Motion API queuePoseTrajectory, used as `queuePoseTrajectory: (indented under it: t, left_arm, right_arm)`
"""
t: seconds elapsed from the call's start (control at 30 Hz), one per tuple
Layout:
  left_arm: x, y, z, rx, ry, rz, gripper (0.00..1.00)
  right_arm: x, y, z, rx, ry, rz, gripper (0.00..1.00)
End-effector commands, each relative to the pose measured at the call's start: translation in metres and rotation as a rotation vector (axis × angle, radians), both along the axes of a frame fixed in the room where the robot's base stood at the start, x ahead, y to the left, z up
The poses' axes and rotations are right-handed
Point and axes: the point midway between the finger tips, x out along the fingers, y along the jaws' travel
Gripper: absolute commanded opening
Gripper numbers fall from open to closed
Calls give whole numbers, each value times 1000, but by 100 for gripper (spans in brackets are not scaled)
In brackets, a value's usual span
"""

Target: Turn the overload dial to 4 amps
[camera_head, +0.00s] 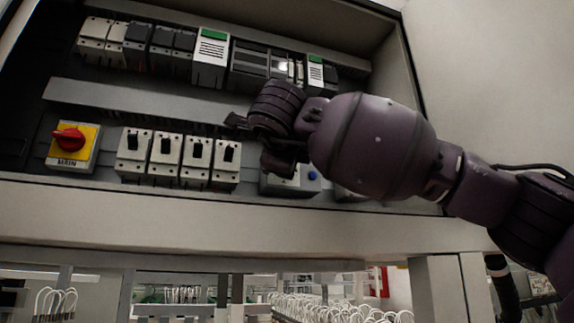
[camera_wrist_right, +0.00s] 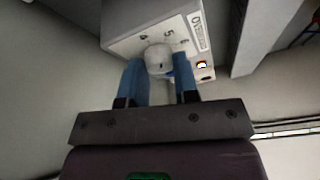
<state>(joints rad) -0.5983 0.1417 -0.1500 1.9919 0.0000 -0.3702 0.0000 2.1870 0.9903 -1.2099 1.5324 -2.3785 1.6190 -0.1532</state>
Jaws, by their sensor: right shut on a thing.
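The overload unit (camera_wrist_right: 125,35) is a pale box with an "OVERLOAD" label and printed numbers, among them 4, 5 and 6, in the right wrist view. Its round white dial (camera_wrist_right: 159,58) sits between the two blue fingers of my right gripper (camera_wrist_right: 159,66), which is shut on it. I cannot tell exactly which number the dial points to. In the head view the overload unit (camera_head: 300,187) shows partly, with a blue button (camera_head: 312,176); my right gripper (camera_head: 279,168) hides its dial. My left gripper is not in view.
Inside the cabinet, a red MAIN switch (camera_head: 69,139) on a yellow plate is at left. Several breakers with black levers (camera_head: 166,155) stand between it and my gripper. More modules (camera_head: 210,58) line the upper rail. The cabinet's front lip (camera_head: 150,210) runs below.

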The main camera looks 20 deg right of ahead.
Motion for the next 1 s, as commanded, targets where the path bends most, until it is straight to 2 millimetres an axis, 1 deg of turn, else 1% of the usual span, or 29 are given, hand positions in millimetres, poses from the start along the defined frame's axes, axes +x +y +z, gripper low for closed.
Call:
queuePoseTrajectory:
  t: [0.2, 0.5, 0.7, 1.0]
  left_arm:
    - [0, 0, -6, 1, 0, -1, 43]
    - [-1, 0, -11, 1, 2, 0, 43]
    - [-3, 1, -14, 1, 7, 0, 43]
    - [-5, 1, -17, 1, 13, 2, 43]
  right_arm:
    - [0, 0, -2, -192, -8, 2, 5]
    - [0, 0, -3, -386, -14, 1, 5]
    - [0, 0, -4, -456, -15, 2, 5]
    - [0, 0, -3, -487, -17, 3, 5]
